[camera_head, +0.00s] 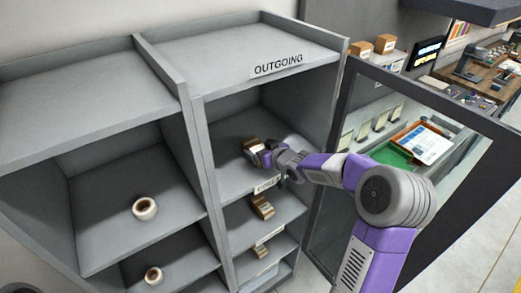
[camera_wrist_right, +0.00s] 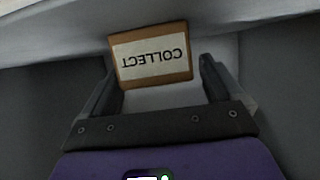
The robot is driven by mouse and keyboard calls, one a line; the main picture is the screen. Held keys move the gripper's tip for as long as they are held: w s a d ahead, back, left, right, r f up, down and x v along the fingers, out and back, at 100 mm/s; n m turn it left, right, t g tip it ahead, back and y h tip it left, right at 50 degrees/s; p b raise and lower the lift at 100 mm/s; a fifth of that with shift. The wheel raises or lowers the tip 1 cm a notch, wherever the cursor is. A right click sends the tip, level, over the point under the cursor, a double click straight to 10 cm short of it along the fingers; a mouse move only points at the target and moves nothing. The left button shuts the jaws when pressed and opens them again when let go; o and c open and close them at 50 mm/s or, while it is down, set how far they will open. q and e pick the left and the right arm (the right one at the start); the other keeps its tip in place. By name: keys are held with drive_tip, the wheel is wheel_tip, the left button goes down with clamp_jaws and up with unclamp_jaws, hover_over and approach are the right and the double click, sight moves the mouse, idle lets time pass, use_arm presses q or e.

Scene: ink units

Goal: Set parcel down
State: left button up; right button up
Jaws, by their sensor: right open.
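The parcel (camera_head: 252,145) is a small brown box on the upper shelf of the bay under the OUTGOING sign. In the right wrist view it shows a white label reading COLLECT (camera_wrist_right: 151,55), upside down. My right gripper (camera_head: 264,153) reaches into this bay and is open. In the right wrist view its fingers stand apart on both sides of the parcel's near part, with a gap at the right finger. The parcel appears to rest on the shelf (camera_head: 226,176). My left gripper is out of view.
Lower shelves of this bay hold more brown boxes (camera_head: 262,207). The left bay holds white rolls (camera_head: 144,208). A divider (camera_head: 201,150) separates the bays. A dark-framed glass door (camera_head: 338,215) stands open at right, behind my right arm.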

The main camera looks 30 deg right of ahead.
drive_tip(key=a+p+v, duration=0.1)
drive_tip(key=p+v, duration=0.1)
drive_tip(key=v, duration=1)
drive_tip(key=shift+d+p, duration=0.4)
